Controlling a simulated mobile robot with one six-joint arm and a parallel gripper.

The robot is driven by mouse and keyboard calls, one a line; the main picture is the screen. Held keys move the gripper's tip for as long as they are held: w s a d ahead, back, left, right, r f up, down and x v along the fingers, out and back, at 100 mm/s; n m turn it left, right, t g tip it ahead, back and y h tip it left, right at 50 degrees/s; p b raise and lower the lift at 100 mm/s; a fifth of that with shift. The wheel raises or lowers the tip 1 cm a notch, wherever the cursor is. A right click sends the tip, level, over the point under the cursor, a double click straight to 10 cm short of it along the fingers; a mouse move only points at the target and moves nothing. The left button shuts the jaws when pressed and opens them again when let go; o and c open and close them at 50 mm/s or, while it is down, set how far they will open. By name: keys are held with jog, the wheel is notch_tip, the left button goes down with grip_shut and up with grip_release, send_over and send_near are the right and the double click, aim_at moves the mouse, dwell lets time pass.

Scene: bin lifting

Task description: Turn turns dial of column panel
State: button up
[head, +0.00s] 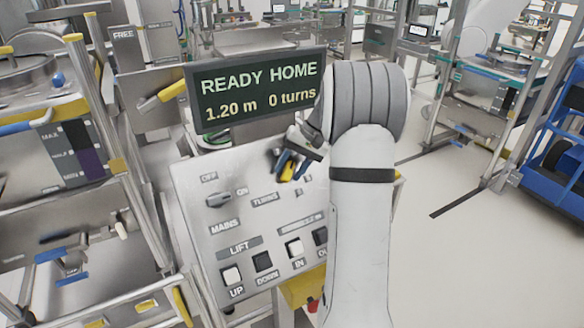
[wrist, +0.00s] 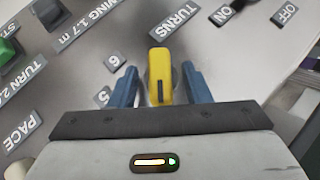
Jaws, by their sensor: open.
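The turns dial (wrist: 161,72) is a yellow knob with a dark pointer line, beside the TURNS label (wrist: 174,20) on the grey column panel (wrist: 100,60). My gripper (wrist: 158,85) is open, with one blue finger on each side of the dial and a gap on both sides. In the head view my gripper (head: 292,164) is at the upper right of the panel (head: 205,240). The yellow dial there is mostly hidden by the fingers. Number labels 5 and 6 show left of the dial in the wrist view.
A display (head: 257,90) above the panel reads READY HOME, 1.20 m, 0 turns. A mains switch (head: 218,200) and several lift buttons such as UP (head: 232,275) are on the panel. A green knob (wrist: 8,52) shows at the wrist view's left edge. Open floor lies right.

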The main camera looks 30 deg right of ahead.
jog(key=b+v, duration=0.1)
jog(key=v, duration=0.6)
jog(key=shift+d+r, duration=0.25)
jog(key=shift+r, duration=0.05)
jog(key=shift+s+a, duration=0.1)
jog(key=s+a+r+n+h, duration=0.1)
jog(key=s+a+r+h, duration=0.1)
jog(key=s+a, duration=0.55)
jog(key=s+a+f+n+t+h, duration=0.1)
jog(key=s+a+f+n+h, duration=0.1)
jog(key=s+a, duration=0.4)
jog(key=s+a+f+n+t+h, duration=0.1)
jog(key=s+a+f, duration=0.2)
jog(key=s+a, duration=0.4)
jog(key=s, duration=0.5)
jog(key=shift+s+f+n+h, duration=0.2)
jog(key=shift+s+n+h, duration=0.1)
jog(key=shift+n+h, duration=0.1)
